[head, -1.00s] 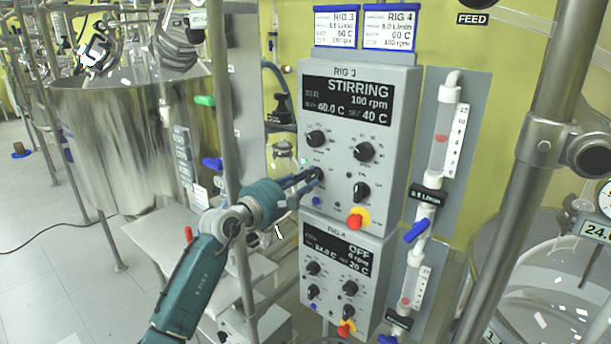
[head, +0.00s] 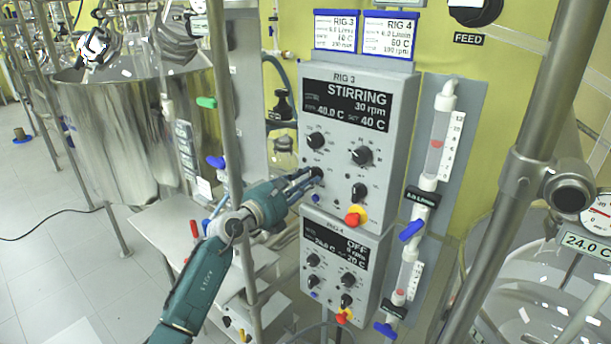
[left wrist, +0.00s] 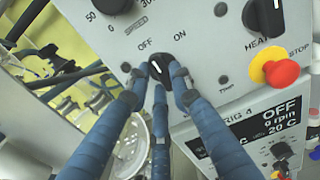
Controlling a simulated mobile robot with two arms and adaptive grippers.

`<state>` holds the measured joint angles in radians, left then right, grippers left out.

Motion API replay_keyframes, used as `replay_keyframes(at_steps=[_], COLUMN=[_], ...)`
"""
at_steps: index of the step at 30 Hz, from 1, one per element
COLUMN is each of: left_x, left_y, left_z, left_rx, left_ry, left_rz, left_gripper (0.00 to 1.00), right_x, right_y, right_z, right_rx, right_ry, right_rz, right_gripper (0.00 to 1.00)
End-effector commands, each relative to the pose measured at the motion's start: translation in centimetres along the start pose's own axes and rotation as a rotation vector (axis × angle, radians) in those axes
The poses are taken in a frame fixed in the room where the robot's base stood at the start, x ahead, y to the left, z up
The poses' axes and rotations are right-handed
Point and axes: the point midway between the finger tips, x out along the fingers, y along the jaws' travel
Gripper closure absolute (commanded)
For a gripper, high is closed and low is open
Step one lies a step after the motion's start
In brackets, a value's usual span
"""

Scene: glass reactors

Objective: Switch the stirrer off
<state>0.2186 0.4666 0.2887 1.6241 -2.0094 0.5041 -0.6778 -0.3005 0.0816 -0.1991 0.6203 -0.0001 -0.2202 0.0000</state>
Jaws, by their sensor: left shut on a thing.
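The RIG 3 control box (head: 392,165) stands in the middle of the head view. Its display (head: 346,103) reads STIRRING, 30 rpm. My left gripper (head: 314,177) reaches in from the left and is shut on the small black OFF/ON knob at the panel's left side. In the left wrist view, my fingers close around this knob (left wrist: 160,67), and its white mark leans toward OFF. The fingers hide parts of its rim. My right gripper is not in view.
A RIG 4 box (head: 345,265) showing OFF sits just below. A red stop button on yellow (head: 355,215) is right of the knob. A flow meter (head: 437,140) with a blue valve is at the right. A steel post (head: 225,120) stands beside my left arm.

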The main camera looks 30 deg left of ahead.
Motion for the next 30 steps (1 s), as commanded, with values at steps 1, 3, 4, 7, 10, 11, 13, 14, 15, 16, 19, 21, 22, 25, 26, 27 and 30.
replay_keyframes(at_steps=[1,3,4,7,10,11,13,14,15,16,19,21,22,25,26,27,30], left_x=[0.00,0.00,0.00,0.00,0.00,0.00,0.00,0.00,0.00,0.00,0.00,0.00,0.00,0.00,0.00,-0.01,-0.36], left_y=[-0.01,-0.01,-0.01,-0.02,-0.02,-0.02,-0.03,-0.03,-0.03,-0.03,-0.03,-0.03,-0.03,-0.02,-0.02,-0.01,-0.01], left_z=[-0.02,-0.07,-0.09,-0.12,-0.14,-0.14,-0.15,-0.14,-0.14,-0.14,-0.14,-0.12,-0.12,-0.09,-0.08,-0.07,-0.10], left_rx=[-0.009,-0.018,-0.021,-0.027,-0.028,-0.028,-0.028,-0.028,-0.028,-0.028,-0.028,-0.027,-0.027,-0.026,-0.026,-0.026,-0.025], left_ry=[0.002,0.001,0.001,0.001,0.001,0.001,0.001,0.001,0.001,0.001,0.001,0.001,0.001,0.001,0.001,0.000,0.001], left_rz=[0.000,0.000,0.000,0.000,0.000,0.000,0.000,-0.001,-0.001,-0.001,-0.001,-0.001,-0.001,0.000,0.000,0.000,0.000], left_gripper=[1.00,1.00,1.00,1.00,1.00,1.00,1.00,1.00,1.00,1.00,0.61,0.59,0.59,0.59,0.59,0.59,0.59], right_x=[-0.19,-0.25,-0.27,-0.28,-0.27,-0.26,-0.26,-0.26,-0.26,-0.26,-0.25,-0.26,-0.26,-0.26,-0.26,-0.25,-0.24], right_y=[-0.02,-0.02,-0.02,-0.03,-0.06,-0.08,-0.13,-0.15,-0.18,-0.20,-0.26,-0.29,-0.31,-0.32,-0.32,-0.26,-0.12], right_z=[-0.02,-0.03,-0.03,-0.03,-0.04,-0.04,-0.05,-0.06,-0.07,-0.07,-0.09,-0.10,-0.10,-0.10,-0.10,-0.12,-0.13], right_rx=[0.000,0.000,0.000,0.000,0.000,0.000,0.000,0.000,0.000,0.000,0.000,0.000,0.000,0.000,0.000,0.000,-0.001], right_ry=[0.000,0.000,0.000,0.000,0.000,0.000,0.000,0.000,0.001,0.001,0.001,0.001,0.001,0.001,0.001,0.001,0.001], right_rz=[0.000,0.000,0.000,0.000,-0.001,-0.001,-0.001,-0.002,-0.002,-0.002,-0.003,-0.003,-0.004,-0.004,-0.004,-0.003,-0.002], right_gripper=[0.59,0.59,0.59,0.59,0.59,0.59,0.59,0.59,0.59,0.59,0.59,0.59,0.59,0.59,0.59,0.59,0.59])
